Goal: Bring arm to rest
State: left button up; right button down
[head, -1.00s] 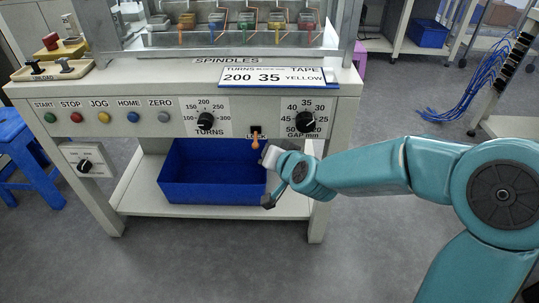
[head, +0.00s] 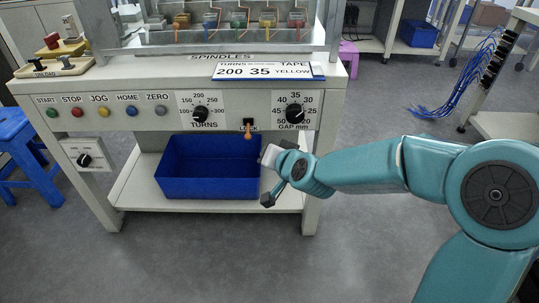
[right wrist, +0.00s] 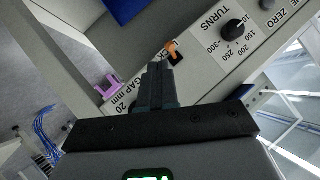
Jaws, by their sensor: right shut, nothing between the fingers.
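My right arm comes in from the right in the head view. Its gripper (head: 267,178) is in front of the machine's lower right part, beside the right end of the blue bin and below the orange lock lever (head: 248,133). In the right wrist view the gripper's dark fingers (right wrist: 160,72) are together with nothing between them, and the orange lever (right wrist: 171,47) shows just beyond the tips. I cannot tell from these views whether the fingers touch the lever. My left gripper is not in view.
The machine's panel (head: 140,98) carries coloured buttons and the turns (head: 201,113) and gap (head: 295,112) knobs. A blue bin (head: 205,170) sits on its lower shelf. A blue stool (head: 30,160) stands at left, and blue cables (head: 470,75) hang at right. Floor in front is clear.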

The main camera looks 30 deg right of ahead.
jog(key=s+a+f+n+g+y, duration=0.1)
jog(key=s+a+f+g, duration=0.15)
jog(key=f, duration=0.55)
jog(key=s+a+f+n+g, duration=0.1)
jog(key=s+a+f+g, duration=0.15)
jog(key=f, duration=0.55)
jog(key=s+a+f+g+y, duration=0.1)
jog(key=s+a+f, duration=0.2)
jog(key=f, duration=0.5)
jog(key=s+a+f+n+g+y, duration=0.1)
jog(key=s+a+f+n+g, duration=0.15)
jog(key=s+a+f, duration=0.4)
jog(key=s+a+f+n+g+y, duration=0.1)
jog(key=s+f+g+y, duration=0.2)
jog(key=s, duration=0.7)
notch_tip(320, 180, up, 32)
jog(key=s+a+h+p, duration=0.1)
jog(key=p, duration=3.1)
jog(key=shift+f+n+p, duration=0.2)
jog(key=shift+n+p, duration=0.15)
jog(key=shift+n, duration=0.1)
jog(key=shift+g, duration=0.25)
